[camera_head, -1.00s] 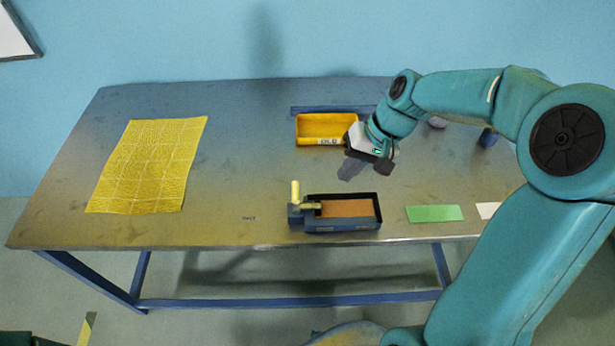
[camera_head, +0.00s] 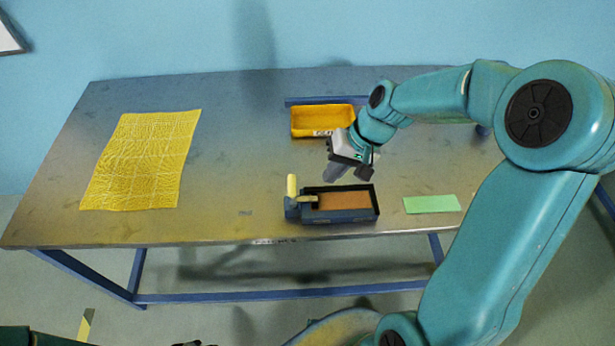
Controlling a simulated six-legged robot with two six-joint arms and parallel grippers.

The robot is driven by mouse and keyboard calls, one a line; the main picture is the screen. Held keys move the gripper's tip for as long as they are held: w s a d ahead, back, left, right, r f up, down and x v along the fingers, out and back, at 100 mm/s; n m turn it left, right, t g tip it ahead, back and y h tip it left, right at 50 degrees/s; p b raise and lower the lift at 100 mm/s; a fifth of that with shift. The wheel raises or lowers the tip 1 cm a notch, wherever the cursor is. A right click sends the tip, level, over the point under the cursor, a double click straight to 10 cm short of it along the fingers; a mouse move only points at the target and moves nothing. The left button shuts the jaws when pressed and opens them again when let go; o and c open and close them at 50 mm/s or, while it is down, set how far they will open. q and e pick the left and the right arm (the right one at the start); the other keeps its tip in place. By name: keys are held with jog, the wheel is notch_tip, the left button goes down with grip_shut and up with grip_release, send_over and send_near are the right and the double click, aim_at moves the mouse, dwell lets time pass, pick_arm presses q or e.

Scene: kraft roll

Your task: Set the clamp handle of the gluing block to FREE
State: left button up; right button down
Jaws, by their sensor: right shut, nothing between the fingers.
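The gluing block (camera_head: 350,216) is a dark blue box with a brown inner surface, near the front edge of the table. Its clamp handle (camera_head: 292,186) is a pale yellow upright grip at the block's left end. The clamp's marking is too small to read. My right gripper (camera_head: 329,177) is shut and empty. It hangs above and behind the block, to the right of the handle and apart from it. At the lower left only a bit of my left arm shows; its gripper cannot be made out clearly.
A yellow bin (camera_head: 318,121) stands behind the gripper, by a blue rail. A yellow creased sheet (camera_head: 145,160) lies on the left of the table (camera_head: 235,150). A green card (camera_head: 432,204) lies right of the block.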

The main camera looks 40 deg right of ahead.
aim_at(307, 198)
jog(key=x, duration=0.4)
jog(key=shift+r, duration=0.1)
jog(key=shift+w+a+r+p, duration=0.25)
jog(key=shift+w+a+p, duration=0.1)
jog(key=shift+a, duration=0.2)
jog(key=shift+w+a+r+p, duration=0.25)
jog(key=shift+w+a+p, duration=0.05)
jog(key=shift+a, duration=0.25)
jog(key=shift+w+a, duration=0.3)
jog(key=shift+a, duration=0.2)
jog(key=shift+w, duration=0.1)
